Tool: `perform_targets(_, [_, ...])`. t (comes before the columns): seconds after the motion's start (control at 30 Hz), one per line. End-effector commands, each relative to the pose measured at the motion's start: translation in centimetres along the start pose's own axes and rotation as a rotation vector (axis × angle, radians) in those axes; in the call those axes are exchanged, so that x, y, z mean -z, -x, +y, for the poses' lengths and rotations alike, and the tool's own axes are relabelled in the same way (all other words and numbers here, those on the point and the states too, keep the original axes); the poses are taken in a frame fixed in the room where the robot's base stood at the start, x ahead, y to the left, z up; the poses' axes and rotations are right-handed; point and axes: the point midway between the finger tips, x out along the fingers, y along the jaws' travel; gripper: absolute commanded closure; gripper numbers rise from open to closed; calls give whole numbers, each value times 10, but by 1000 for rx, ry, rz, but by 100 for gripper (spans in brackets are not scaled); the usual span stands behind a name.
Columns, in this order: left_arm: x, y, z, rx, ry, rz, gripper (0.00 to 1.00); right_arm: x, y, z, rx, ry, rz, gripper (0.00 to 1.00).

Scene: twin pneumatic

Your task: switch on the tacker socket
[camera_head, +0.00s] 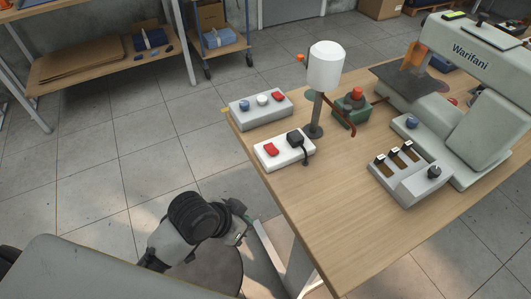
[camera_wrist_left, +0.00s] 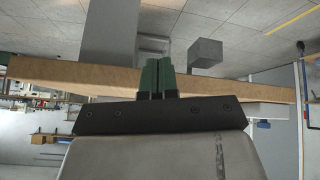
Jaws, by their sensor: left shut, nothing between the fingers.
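The socket (camera_head: 285,148) is a white box near the table's left edge, with a red rocker switch (camera_head: 271,149) and a black plug (camera_head: 294,138) with a cable. I cannot tell the switch's position. The tacker (camera_head: 465,62) is probably the large grey machine marked Warifani at the right of the table. My left gripper (camera_head: 242,222) is off the table's left side, in front of and apart from the socket. In the left wrist view its green fingers (camera_wrist_left: 158,77) are shut and empty, before the table edge (camera_wrist_left: 80,74). My right gripper is out of view.
A white box (camera_head: 261,109) with blue, white and red buttons stands behind the socket. A post with a white cylinder (camera_head: 326,66) and a green box with a red button (camera_head: 351,108) stand nearby. The tabletop (camera_head: 325,200) in front is clear.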

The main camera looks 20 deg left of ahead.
Motion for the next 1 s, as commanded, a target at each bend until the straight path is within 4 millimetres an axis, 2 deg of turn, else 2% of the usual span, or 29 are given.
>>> perform_targets(0.03, [16,2,2,-34,-58,29,100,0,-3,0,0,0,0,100])
perform_targets(0.1, [34,4,8,-94,-127,54,100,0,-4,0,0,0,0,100])
perform_targets(0.23, [62,8,11,-192,-231,79,100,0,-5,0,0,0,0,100])
perform_targets(0.37, [84,13,3,-268,-291,80,100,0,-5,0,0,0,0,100])
perform_targets(0.57, [116,30,-29,-335,-296,70,100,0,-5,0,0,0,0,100])
perform_targets(0.8, [155,68,-85,-352,-187,94,100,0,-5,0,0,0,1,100])
perform_targets(1.0, [176,96,-116,-349,-97,136,100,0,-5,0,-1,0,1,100])
